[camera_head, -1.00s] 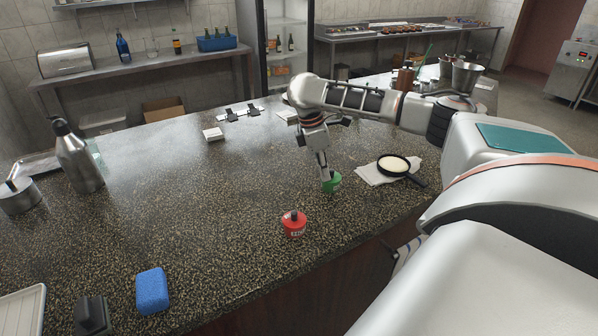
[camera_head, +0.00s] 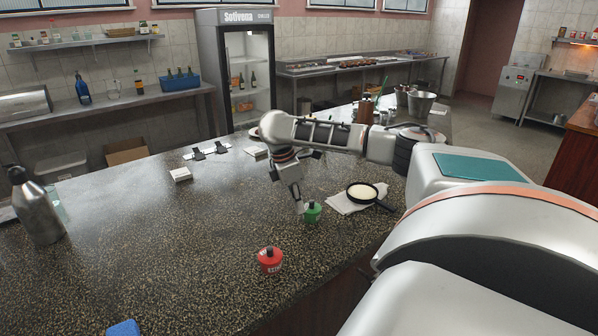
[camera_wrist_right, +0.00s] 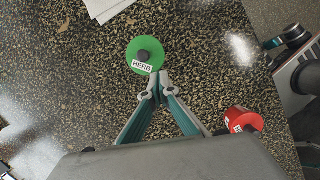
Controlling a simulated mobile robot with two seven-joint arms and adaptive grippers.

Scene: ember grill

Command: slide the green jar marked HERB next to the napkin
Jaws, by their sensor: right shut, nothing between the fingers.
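The green jar (camera_head: 312,212) with a dark knob stands upright on the speckled counter. Its HERB label shows in the right wrist view, where the jar (camera_wrist_right: 137,52) is just beyond my fingertips. The white napkin (camera_head: 338,206) lies right of the jar, a small gap away, partly under a small black pan. A corner of the napkin (camera_wrist_right: 100,8) shows at the top of the wrist view. My right gripper (camera_head: 300,208) is shut and empty, low at the jar's left side. In the wrist view its fingertips (camera_wrist_right: 159,76) are close to the jar; contact is unclear. My left gripper is out of view.
A red jar (camera_head: 270,260) stands nearer the front edge of the counter. The black pan (camera_head: 362,192) with pale contents sits on the napkin. A steel bottle (camera_head: 38,210) stands far left. The counter's middle left is clear.

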